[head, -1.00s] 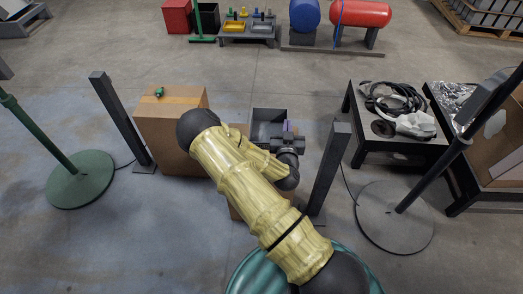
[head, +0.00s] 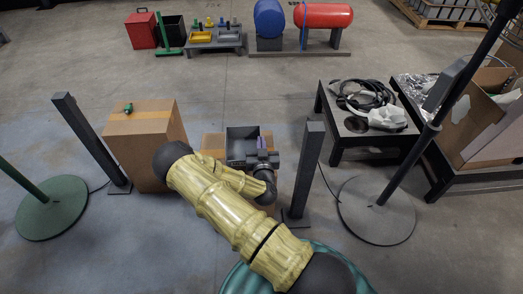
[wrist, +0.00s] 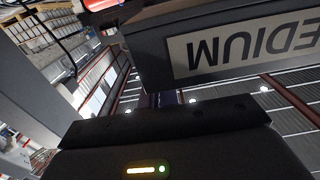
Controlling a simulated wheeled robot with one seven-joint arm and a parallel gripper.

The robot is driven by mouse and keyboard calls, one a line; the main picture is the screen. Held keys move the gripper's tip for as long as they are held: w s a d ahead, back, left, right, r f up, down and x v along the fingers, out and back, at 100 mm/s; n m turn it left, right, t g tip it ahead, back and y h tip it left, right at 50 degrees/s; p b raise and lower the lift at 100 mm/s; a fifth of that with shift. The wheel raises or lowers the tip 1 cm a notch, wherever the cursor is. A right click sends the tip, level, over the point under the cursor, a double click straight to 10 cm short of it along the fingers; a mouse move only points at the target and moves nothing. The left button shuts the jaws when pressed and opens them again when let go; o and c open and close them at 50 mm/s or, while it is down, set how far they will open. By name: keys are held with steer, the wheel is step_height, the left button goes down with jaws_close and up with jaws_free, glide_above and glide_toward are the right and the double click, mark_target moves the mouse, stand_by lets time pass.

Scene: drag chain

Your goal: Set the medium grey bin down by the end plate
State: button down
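The medium grey bin (head: 242,133) is an open dark grey box in the middle of the head view, between two dark posts. In the wrist view its wall (wrist: 160,65) carries a pale label reading MEDIUM upside down. My gripper (head: 262,152) is at the bin's right side, and its fingers (wrist: 168,98) meet the bin's rim in the wrist view. It appears shut on that rim; the fingertips are mostly hidden. I cannot tell whether the bin rests on something. I cannot pick out the end plate for certain.
Dark posts stand left (head: 90,140) and right (head: 305,170). A black table (head: 345,145) with cables is to the right. Open floor lies behind.

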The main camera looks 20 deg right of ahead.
steer(key=shift+f+b, duration=0.5)
steer(key=shift+f, duration=1.3)
steer(key=shift+f, duration=0.15)
steer(key=c, duration=1.7)
jaws_free()
steer(key=shift+s, duration=0.15)
steer(key=p+v, duration=0.1)
steer(key=v, duration=1)
steer(key=shift+s+a, duration=0.2)
steer(key=shift+s, duration=0.1)
steer(key=shift+w+d, duration=0.1)
